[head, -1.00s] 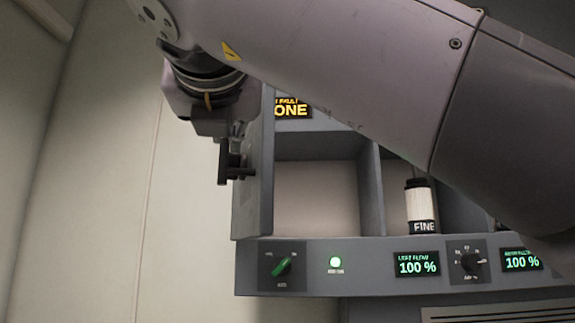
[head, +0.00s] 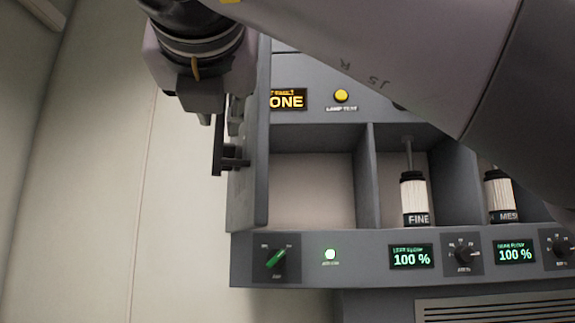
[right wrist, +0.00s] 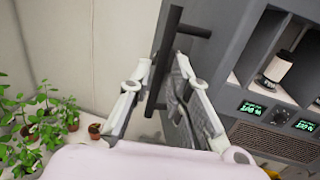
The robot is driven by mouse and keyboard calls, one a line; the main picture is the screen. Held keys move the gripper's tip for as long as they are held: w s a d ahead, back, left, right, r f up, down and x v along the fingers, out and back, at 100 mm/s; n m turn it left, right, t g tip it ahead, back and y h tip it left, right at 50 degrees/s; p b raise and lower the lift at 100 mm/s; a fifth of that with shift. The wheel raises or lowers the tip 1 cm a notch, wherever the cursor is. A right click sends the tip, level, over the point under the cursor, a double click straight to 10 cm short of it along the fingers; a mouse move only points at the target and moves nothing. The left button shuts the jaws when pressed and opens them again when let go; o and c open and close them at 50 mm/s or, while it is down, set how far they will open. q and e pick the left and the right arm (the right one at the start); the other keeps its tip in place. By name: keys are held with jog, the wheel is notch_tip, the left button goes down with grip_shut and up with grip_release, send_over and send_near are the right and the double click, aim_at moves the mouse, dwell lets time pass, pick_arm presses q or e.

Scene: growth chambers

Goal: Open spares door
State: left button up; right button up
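The spares door (head: 248,170) stands swung out, nearly edge-on, at the left end of the grey cabinet in the head view. Its black bar handle (head: 217,150) faces left. The bay beside the door (head: 312,190) is exposed and looks empty. My right gripper (head: 206,118) is above and beside the handle there, with its fingers mostly hidden. In the right wrist view, the fingers of my right gripper (right wrist: 161,65) are spread apart, with the dark handle bar (right wrist: 170,40) showing between them. Whether they touch it I cannot tell. My left gripper is not in view.
Filter cartridges marked FINE (head: 414,195) and MESH (head: 499,195) stand in neighbouring bays. Below is a control panel with a green knob (head: 277,258). Potted plants (right wrist: 35,120) stand at left in the right wrist view. Bare wall lies left of the door.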

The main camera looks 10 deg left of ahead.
jog(key=v, duration=0.9)
jog(key=shift+d+r, duration=0.1)
jog(key=shift+c, duration=0.2)
